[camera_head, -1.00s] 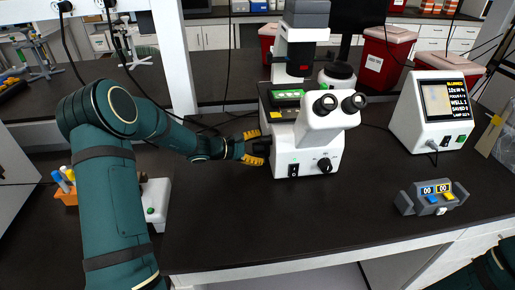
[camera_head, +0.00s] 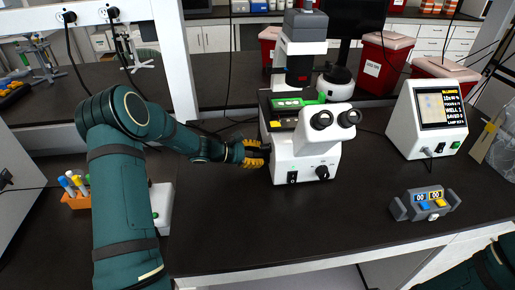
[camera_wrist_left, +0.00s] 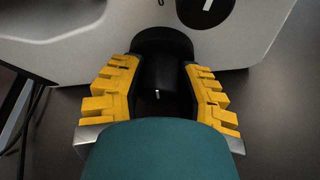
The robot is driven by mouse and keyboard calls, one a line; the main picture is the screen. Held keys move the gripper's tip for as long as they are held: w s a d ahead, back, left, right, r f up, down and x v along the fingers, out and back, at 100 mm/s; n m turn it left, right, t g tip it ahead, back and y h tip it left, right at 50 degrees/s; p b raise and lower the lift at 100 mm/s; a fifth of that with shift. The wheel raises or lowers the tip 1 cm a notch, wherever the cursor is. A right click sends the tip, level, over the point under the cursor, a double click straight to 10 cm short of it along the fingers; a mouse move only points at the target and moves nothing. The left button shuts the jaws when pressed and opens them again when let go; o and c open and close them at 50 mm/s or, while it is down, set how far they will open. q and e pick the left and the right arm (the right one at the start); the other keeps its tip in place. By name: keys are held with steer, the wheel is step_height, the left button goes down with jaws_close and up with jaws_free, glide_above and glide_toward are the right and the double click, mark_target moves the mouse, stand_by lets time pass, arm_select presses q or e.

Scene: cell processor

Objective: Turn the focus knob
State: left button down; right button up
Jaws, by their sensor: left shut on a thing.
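A white microscope (camera_head: 298,172) with black eyepieces stands on the dark bench in the head view. My left gripper (camera_head: 262,152) is at the left side of its base. In the left wrist view, the yellow fingers of my left gripper (camera_wrist_left: 163,88) are shut on a black round focus knob (camera_wrist_left: 160,42), one finger on each side. The knob stays attached to the white body. In the head view the knob is mostly hidden by the fingers. A second dark knob (camera_head: 322,172) sits on the microscope's front. My right gripper is not in view; only part of my right arm shows at the lower right.
A white screen unit (camera_head: 407,136) and a grey counter box (camera_head: 424,205) stand right of the microscope. An orange tube rack (camera_head: 75,200) and a white box (camera_head: 162,207) are at the left, near my left arm. The bench front centre is clear.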

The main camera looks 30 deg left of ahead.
arm_select(q)
steer(key=n+g+p, duration=0.1)
steer(key=n+p, duration=0.1)
steer(key=p, duration=0.1)
steer(key=shift+r+g+h+p, duration=0.15)
steer(key=shift+g+h+p, duration=0.15)
steer(key=shift+h+p, duration=0.1)
steer(key=shift+f+n+g+h+p, duration=0.2)
steer(key=shift+n+g+h+p, duration=0.3)
steer(key=shift+n+p, duration=0.55)
steer(key=shift+n, duration=0.25)
steer(key=c, duration=0.6)
jaws_free()
steer(key=shift+o, duration=0.2)
steer(key=v, duration=1.2)
steer(key=shift+w+r, duration=0.15)
